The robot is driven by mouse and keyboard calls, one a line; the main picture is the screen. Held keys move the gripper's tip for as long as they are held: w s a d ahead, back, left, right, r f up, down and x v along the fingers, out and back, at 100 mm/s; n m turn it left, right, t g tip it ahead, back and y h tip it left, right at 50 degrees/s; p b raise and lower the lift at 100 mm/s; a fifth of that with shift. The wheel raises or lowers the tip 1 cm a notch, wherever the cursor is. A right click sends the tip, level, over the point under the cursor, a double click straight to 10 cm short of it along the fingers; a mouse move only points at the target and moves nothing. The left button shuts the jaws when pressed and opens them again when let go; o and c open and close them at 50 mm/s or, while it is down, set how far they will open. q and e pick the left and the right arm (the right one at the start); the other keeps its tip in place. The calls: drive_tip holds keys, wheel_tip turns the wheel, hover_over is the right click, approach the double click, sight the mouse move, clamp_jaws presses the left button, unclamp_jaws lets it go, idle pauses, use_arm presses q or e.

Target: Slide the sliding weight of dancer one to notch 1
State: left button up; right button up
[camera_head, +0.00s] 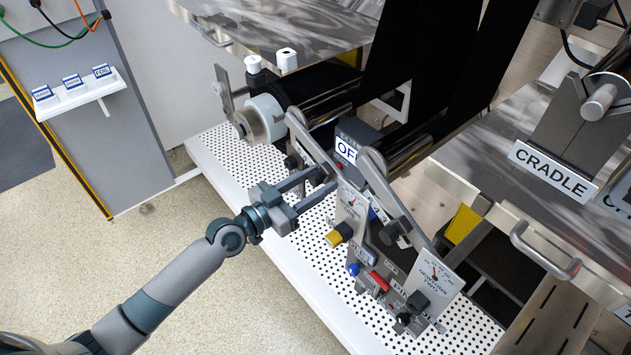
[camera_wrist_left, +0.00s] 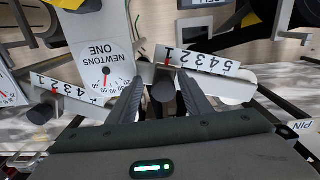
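In the left wrist view, a dark round knob (camera_wrist_left: 163,92), seemingly dancer one's sliding weight, sits under a white scale (camera_wrist_left: 205,62) numbered 1 to 5. The knob is near the 1 end, by a red mark; its exact notch is hard to tell. My left gripper (camera_wrist_left: 160,78) is open, with one finger on each side of the knob and visible gaps. In the head view, my left gripper (camera_head: 326,178) reaches in beside dancer one's grey arm (camera_head: 312,142), and the knob is hard to make out. My right gripper is not in view.
The Newtons One gauge (camera_wrist_left: 105,70) stands beside the scale. A second scale (camera_wrist_left: 72,92) with its own dark knob (camera_wrist_left: 40,113) lies to the left. In the head view, the Newtons Two panel (camera_head: 435,278) and coloured knobs stand right of my gripper. Open floor (camera_head: 120,250) lies left.

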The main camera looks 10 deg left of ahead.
use_arm(q)
drive_tip(key=shift+s, duration=0.1)
drive_tip(key=shift+s+a+f, duration=0.1)
drive_tip(key=shift+s+a, duration=0.3)
drive_tip(key=shift+a, duration=0.05)
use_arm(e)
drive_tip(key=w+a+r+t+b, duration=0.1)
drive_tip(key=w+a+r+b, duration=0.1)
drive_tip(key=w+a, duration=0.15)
use_arm(q)
drive_tip(key=b, duration=0.2)
approach(313, 185)
drive_tip(key=v, duration=0.6)
drive_tip(key=shift+s+a+b, duration=0.25)
drive_tip(key=shift+s+b, duration=0.05)
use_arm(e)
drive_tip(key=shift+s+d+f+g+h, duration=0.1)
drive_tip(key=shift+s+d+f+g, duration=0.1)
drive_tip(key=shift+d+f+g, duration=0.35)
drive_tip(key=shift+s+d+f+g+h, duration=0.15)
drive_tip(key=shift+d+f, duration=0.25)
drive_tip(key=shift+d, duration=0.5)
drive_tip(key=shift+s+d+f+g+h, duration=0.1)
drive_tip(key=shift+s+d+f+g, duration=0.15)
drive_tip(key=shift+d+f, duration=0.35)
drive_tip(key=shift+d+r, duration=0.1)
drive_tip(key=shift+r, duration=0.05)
